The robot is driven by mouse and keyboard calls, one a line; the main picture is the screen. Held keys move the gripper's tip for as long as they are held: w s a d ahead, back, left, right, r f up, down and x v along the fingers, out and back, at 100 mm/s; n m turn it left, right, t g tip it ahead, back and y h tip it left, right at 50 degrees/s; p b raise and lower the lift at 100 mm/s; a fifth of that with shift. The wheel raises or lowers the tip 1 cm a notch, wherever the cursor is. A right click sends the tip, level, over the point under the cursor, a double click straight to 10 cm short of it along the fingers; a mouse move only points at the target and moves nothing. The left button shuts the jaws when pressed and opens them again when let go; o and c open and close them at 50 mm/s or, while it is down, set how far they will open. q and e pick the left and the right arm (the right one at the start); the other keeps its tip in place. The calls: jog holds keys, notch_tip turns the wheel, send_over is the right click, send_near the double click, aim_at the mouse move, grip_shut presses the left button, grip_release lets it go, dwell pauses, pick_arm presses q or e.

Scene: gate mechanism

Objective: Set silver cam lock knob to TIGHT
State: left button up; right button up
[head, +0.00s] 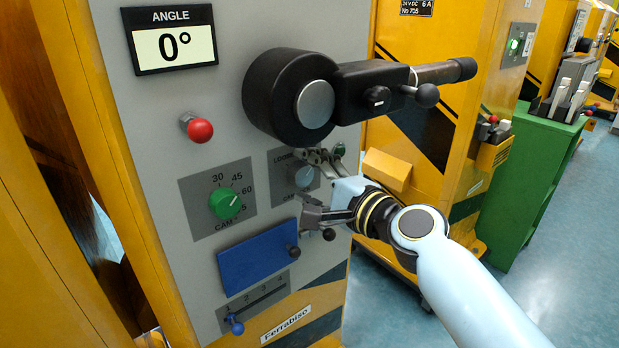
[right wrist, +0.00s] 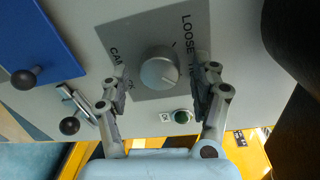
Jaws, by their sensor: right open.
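The silver cam lock knob (right wrist: 160,68) sits on a grey label plate, also in the head view (head: 303,177), partly behind my right gripper. In the right wrist view the word LOOSE (right wrist: 187,30) reads clearly at the plate's upper right. The lettering below it is covered by a finger, and the knob's exact setting is hard to tell. My right gripper (head: 314,185) is open in front of the plate. In the right wrist view its fingers (right wrist: 161,88) stand on either side of the knob, apart from it. My left gripper is not in view.
A black hub with a lever arm (head: 400,85) juts out above my right gripper. A green CAM knob (head: 225,203), a red button (head: 200,130) and a blue cover (head: 258,258) are to the left. A small green button (right wrist: 182,117) lies near the gripper.

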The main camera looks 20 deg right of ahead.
jog(key=v, duration=1.2)
jog(key=s+d+f+n+g+h+b, duration=0.1)
jog(key=s+d+f+g+b, duration=0.2)
jog(key=f, duration=1)
jog(key=s+d+f+n+g+h, duration=0.15)
jog(key=s+f, duration=0.35)
jog(key=f, duration=0.8)
jog(key=s+d+f+n+g+h+b, duration=0.1)
jog(key=s+f+n+g+h+b, duration=0.15)
jog(key=f, duration=1.15)
jog(key=s+d+f+n+g, duration=0.1)
jog(key=s+f+n, duration=0.3)
jog(key=s, duration=0.6)
jog(key=s+d+f+n+g+h, duration=0.1)
jog(key=s+f+n+g, duration=0.3)
jog(key=s+f, duration=0.4)
jog(key=s+d+f+n+g+b, duration=0.1)
jog(key=s+f, duration=0.5)
jog(key=s, duration=0.7)
jog(key=d+n+g, duration=0.1)
jog(key=n+g, duration=0.1)
jog(key=shift+s+d+n+h, duration=0.15)
jog(key=shift+d+n+h, duration=0.15)
jog(key=shift+d+n, duration=0.1)
